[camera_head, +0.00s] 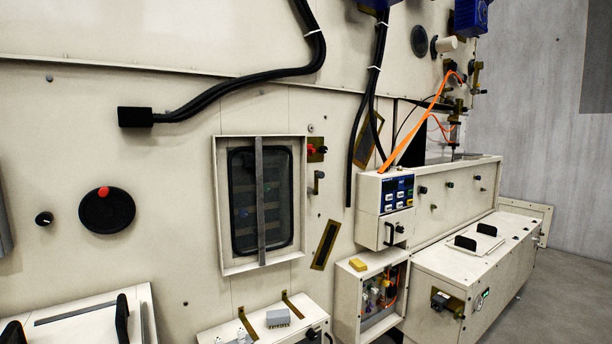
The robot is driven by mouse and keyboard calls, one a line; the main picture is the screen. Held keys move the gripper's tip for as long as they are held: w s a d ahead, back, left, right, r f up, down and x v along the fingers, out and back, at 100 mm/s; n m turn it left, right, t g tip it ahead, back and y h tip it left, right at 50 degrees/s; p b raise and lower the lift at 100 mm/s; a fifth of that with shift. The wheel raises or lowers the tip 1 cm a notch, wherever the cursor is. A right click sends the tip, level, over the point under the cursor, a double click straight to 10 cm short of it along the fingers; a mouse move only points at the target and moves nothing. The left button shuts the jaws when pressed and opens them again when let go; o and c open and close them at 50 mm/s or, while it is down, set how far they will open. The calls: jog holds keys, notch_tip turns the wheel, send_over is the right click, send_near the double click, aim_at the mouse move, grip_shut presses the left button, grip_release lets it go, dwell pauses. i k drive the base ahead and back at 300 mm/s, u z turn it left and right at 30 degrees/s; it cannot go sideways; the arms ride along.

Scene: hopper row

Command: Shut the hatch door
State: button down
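A cream rectangular hatch frame (221,205) is set in the wall of the machine, left of centre. Inside it is a dark, round-cornered window (241,205) with a grey vertical bar (260,200) across its front. A small handle (318,182) and a red knob (310,149) sit just right of the frame. I cannot tell for sure whether this panel is the hatch door, or whether it stands open or shut. Lower right, a small cabinet (347,302) shows an open front with wiring and parts inside. My gripper is not in view.
A control box (368,193) with blue panel juts out right of the hatch. Long cream housings (480,262) project at the right, with grey floor (575,310) beyond. A white lidded unit (85,312) juts out lower left. Black cables (250,80) cross the wall.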

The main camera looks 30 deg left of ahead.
aim_at(231, 263)
jog(key=u, duration=0.45)
jog(key=i, duration=0.85)
jog(key=u, duration=0.75)
